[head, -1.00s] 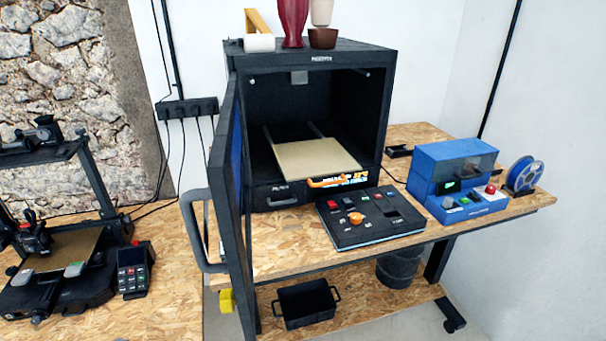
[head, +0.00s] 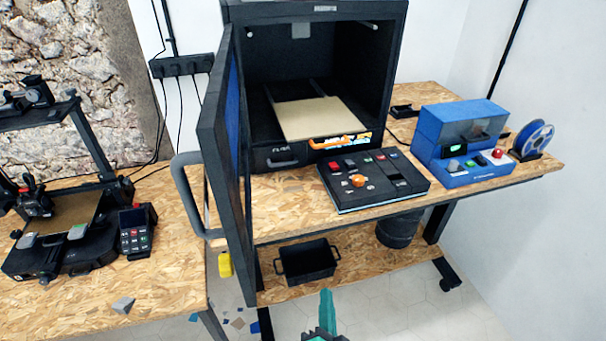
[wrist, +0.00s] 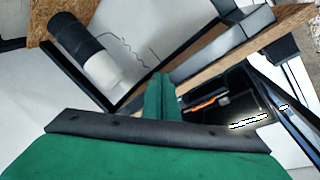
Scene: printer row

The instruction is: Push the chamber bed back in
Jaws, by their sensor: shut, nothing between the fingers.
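The chamber bed (head: 318,118) is a flat tan plate on two dark rails inside the black printer chamber (head: 398,50). Its front edge reaches the chamber's front opening, above an orange-lit display. The chamber door (head: 222,150) stands wide open to the left, with a grey loop handle (head: 186,195). My gripper (head: 326,300), teal-green, is at the bottom of the head view, low in front of the bench and well apart from the bed. In the wrist view its green fingers (wrist: 160,98) are together with nothing between them.
A control panel (head: 375,180) with buttons and an orange knob sits before the chamber on the right. A blue machine (head: 460,140) and a blue spool (head: 535,140) stand further right. A black bin (head: 308,262) is on the lower shelf. Another printer (head: 60,230) stands left.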

